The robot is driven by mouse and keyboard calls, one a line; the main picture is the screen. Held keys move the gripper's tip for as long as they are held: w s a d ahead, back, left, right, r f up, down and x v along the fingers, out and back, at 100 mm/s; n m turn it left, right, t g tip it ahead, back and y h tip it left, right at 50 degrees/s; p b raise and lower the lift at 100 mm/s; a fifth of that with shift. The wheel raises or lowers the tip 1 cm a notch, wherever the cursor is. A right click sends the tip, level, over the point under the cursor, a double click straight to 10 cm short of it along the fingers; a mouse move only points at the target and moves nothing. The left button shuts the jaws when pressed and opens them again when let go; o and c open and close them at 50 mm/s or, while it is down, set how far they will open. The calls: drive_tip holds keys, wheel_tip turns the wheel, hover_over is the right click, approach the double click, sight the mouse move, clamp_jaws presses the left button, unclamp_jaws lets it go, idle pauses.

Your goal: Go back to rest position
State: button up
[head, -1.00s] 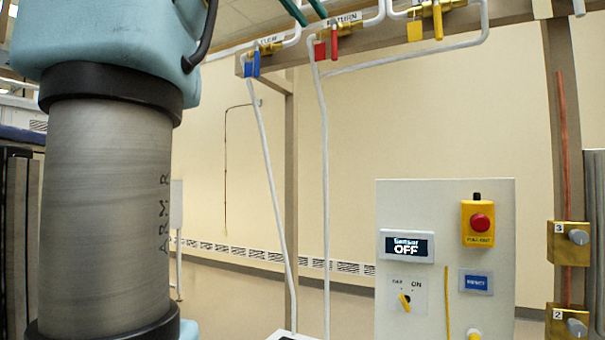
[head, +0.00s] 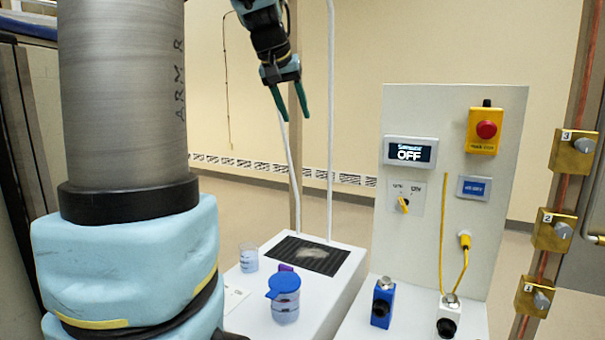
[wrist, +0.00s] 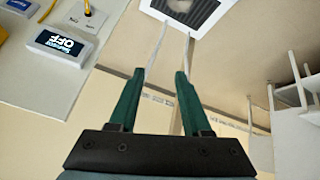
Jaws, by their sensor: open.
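My gripper (head: 290,101) hangs at the top middle of the head view, its two green fingers apart and pointing down. It is in the air above the white bench, left of the control panel, and touches nothing. In the wrist view my gripper (wrist: 160,75) is open with nothing between the fingers. My grey and light blue arm fills the left of the head view.
A white panel (head: 455,120) holds a display reading OFF (head: 410,152), a yellow-red stop button (head: 485,130) and a switch. The white bench (head: 245,312) carries a dark grille (head: 310,254), a clear cup (head: 249,260) and a blue-lidded jar (head: 284,300). Brass valves (head: 552,230) line the right.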

drive_tip(key=s+a+f+g+y, duration=0.1)
drive_tip(key=s+f, duration=0.5)
drive_tip(key=f, duration=0.4)
drive_tip(key=s+a+f+g+y, duration=0.1)
drive_tip(key=s+a+f+g, duration=0.1)
drive_tip(key=s+f, duration=0.5)
drive_tip(key=s+a+f+g, duration=0.1)
drive_tip(key=s+f, duration=0.6)
drive_tip(key=f, duration=0.7)
drive_tip(key=shift+s+a+n+g+y, duration=0.25)
drive_tip(key=shift+a+n+g+y, duration=0.05)
drive_tip(key=shift+a+y, duration=0.1)
drive_tip(key=shift+o, duration=0.4)
